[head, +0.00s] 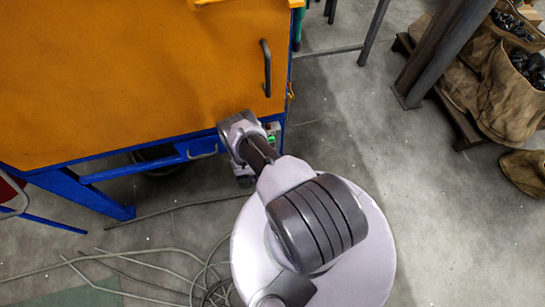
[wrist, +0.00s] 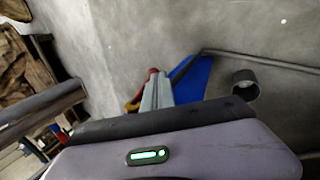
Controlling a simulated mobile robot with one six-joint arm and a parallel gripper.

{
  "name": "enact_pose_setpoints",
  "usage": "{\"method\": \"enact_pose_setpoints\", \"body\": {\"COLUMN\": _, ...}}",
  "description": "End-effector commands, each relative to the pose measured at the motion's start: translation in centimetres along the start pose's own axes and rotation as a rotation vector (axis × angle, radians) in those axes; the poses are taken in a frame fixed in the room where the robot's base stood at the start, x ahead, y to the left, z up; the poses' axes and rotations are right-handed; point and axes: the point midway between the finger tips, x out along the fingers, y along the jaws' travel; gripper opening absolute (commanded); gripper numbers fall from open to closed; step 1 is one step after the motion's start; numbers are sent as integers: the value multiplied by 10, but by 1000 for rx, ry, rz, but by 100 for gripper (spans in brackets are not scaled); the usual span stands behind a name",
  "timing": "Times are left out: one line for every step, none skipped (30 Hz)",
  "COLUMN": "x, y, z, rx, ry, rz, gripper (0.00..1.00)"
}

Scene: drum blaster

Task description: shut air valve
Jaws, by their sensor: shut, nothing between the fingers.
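My gripper (head: 244,181) is under the lower right corner of the orange cabinet (head: 130,70), largely hidden behind my arm in the head view. In the wrist view its lavender housing fills the bottom, and the grey shape past it, apparently the shut fingers (wrist: 157,92), holds nothing. A small red part (wrist: 152,72) and a yellow part (wrist: 133,103) show close beside the fingers. They may belong to the air valve, but I cannot tell which way any handle points or whether the fingers touch it. No valve is clear in the head view.
The cabinet stands on a blue frame (head: 95,190), with a dark handle (head: 266,68) on its door. Hoses or cables (head: 150,268) lie on the floor at lower left. Brown sacks (head: 508,90) stand at upper right beside a steel post (head: 440,50).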

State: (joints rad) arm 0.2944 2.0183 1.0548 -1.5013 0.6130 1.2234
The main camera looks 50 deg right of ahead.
Motion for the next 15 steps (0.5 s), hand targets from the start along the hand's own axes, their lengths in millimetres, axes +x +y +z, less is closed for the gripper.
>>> {"method": "enact_pose_setpoints", "body": {"x": 0, "y": 0, "z": 0, "rx": 0, "ry": 0, "rz": 0, "gripper": 0}}
{"method": "enact_pose_setpoints", "body": {"x": -1, "y": 0, "z": 0, "rx": 0, "ry": 0, "rz": 0, "gripper": 0}}
{"method": "enact_pose_setpoints", "body": {"x": -2, "y": 1, "z": 0, "rx": 0, "ry": 0, "rz": 0, "gripper": 0}}
{"method": "enact_pose_setpoints", "body": {"x": -3, "y": 2, "z": 0, "rx": 0, "ry": 0, "rz": 0, "gripper": 0}}
{"method": "enact_pose_setpoints", "body": {"x": -4, "y": 2, "z": 0, "rx": 0, "ry": 0, "rz": 0, "gripper": 0}}
{"method": "enact_pose_setpoints", "body": {"x": -7, "y": 4, "z": 0, "rx": 0, "ry": 0, "rz": 0, "gripper": 0}}
{"method": "enact_pose_setpoints", "body": {"x": -9, "y": 5, "z": 0, "rx": 0, "ry": 0, "rz": -1, "gripper": 0}}
{"method": "enact_pose_setpoints", "body": {"x": -11, "y": 6, "z": 0, "rx": 0, "ry": 0, "rz": -1, "gripper": 0}}
{"method": "enact_pose_setpoints", "body": {"x": -13, "y": 8, "z": 0, "rx": 0, "ry": 1, "rz": -1, "gripper": 0}}
{"method": "enact_pose_setpoints", "body": {"x": -15, "y": 8, "z": 0, "rx": 0, "ry": 1, "rz": -1, "gripper": 0}}
{"method": "enact_pose_setpoints", "body": {"x": -16, "y": 9, "z": 0, "rx": 0, "ry": 1, "rz": -1, "gripper": 0}}
{"method": "enact_pose_setpoints", "body": {"x": -16, "y": 9, "z": 0, "rx": 0, "ry": 1, "rz": -1, "gripper": 0}}
{"method": "enact_pose_setpoints", "body": {"x": -16, "y": 9, "z": 0, "rx": 0, "ry": 1, "rz": -1, "gripper": 0}}
{"method": "enact_pose_setpoints", "body": {"x": -18, "y": 9, "z": 0, "rx": 0, "ry": 1, "rz": -1, "gripper": 0}}
{"method": "enact_pose_setpoints", "body": {"x": -21, "y": 9, "z": 0, "rx": 0, "ry": 1, "rz": -1, "gripper": 0}}
